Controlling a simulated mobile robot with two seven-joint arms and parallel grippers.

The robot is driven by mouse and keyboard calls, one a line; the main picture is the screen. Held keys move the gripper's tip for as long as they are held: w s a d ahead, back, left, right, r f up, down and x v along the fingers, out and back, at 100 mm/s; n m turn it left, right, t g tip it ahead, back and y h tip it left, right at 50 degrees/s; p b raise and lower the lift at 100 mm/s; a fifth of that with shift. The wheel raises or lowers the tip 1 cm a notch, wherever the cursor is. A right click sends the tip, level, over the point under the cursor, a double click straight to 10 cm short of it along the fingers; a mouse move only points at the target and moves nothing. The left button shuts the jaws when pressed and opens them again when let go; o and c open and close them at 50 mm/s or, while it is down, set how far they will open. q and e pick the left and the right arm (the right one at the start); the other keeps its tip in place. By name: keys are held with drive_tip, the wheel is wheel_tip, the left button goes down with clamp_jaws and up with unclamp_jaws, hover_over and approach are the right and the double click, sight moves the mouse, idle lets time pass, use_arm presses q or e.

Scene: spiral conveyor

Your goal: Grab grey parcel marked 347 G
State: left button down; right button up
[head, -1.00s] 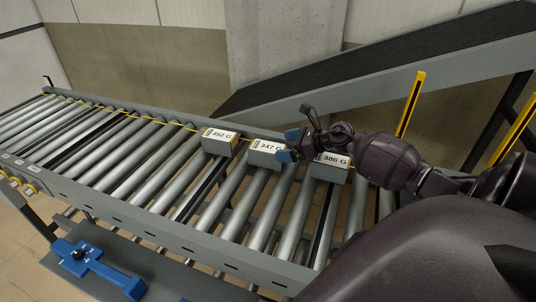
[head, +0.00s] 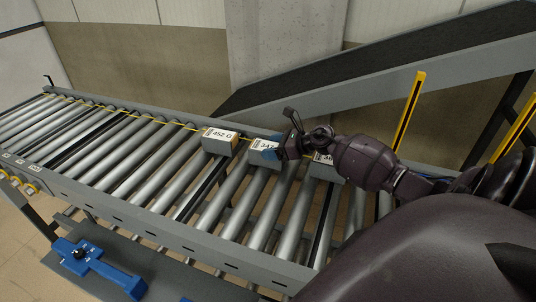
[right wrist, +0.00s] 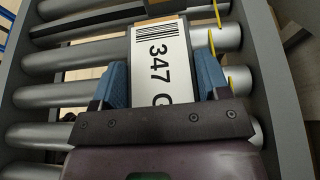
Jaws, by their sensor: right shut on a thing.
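The grey parcel marked 347 G (head: 262,157) sits on the rollers, the middle one of three parcels. Its label is partly covered by my right gripper (head: 278,147) in the head view. In the right wrist view the parcel (right wrist: 160,60) lies between the two blue fingers of my right gripper (right wrist: 162,80), with its label and barcode facing the camera. The right gripper is shut on this parcel. My left gripper is not in view.
Parcel 452 G (head: 219,142) sits just left on the roller conveyor (head: 150,222). Another parcel (head: 322,170) stands to the right, partly hidden behind my right arm. A sloped belt (head: 350,75) runs behind. The rollers further left are clear.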

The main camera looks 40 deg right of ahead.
drive_tip(key=c, duration=0.3)
drive_tip(key=shift+r, duration=0.1)
